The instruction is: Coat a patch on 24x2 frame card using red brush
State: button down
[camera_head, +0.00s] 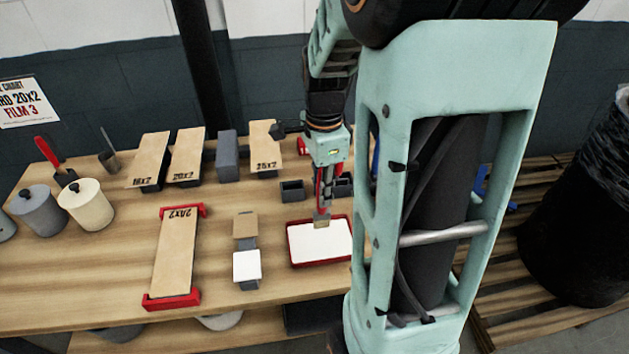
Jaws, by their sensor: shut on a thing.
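The 24x2 frame card (175,250) lies on the table at the middle left, held at both ends by red holders; its label reads upside down. My gripper (323,190) points down over the red tray (291,252) and is shut on the red brush (319,190). The brush's bristles (321,220) point down at the back part of the tray, over its white contents. I cannot tell whether the bristles touch the white surface. My arm hides part of the table on the right.
Cards marked 18x2 (150,155), 20x2 (187,150) and 25x2 (264,150) stand at the back. A grey pot (40,212) and a cream pot (88,205) stand left. A small stand with a white pad (246,266) sits between card and tray. A black bin (575,225) is far right.

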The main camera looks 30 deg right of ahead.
aim_at(322, 211)
jog(key=shift+f+b, duration=2.2)
jog(key=shift+f, duration=0.7)
jog(key=shift+f+b, duration=0.35)
jog(key=shift+f, duration=0.2)
jog(key=shift+r, duration=0.1)
notch_tip(322, 211, up, 7)
jog(key=p, duration=0.5)
jog(key=shift+p, duration=0.4)
dwell(0.3)
